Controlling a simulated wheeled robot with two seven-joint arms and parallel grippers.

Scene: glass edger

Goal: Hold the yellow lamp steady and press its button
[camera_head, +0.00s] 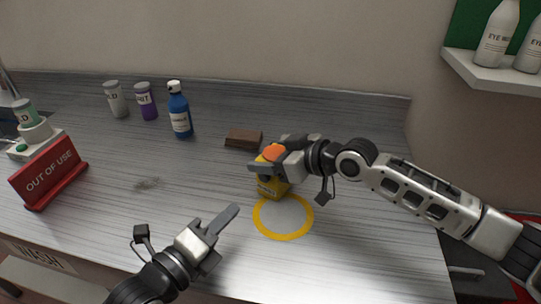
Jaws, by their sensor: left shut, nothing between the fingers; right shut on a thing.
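The yellow lamp (266,187) stands on the metal counter in the middle, just behind a yellow ring marking. Its top is orange (272,152). My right gripper (280,165) comes in from the right and is shut on the lamp's upper part, hiding some of it. I cannot make out the button. My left gripper (228,220) is lower, in front and left of the lamp, shut and empty, its fingers pointing up and right. It is apart from the lamp.
The yellow ring (283,237) lies on the counter (200,165). A brown block (243,138) lies behind the lamp. A blue bottle (180,112), a purple jar (146,102) and a grey jar (116,100) stand back left. A red "OUT OF USE" sign (49,176) stands far left.

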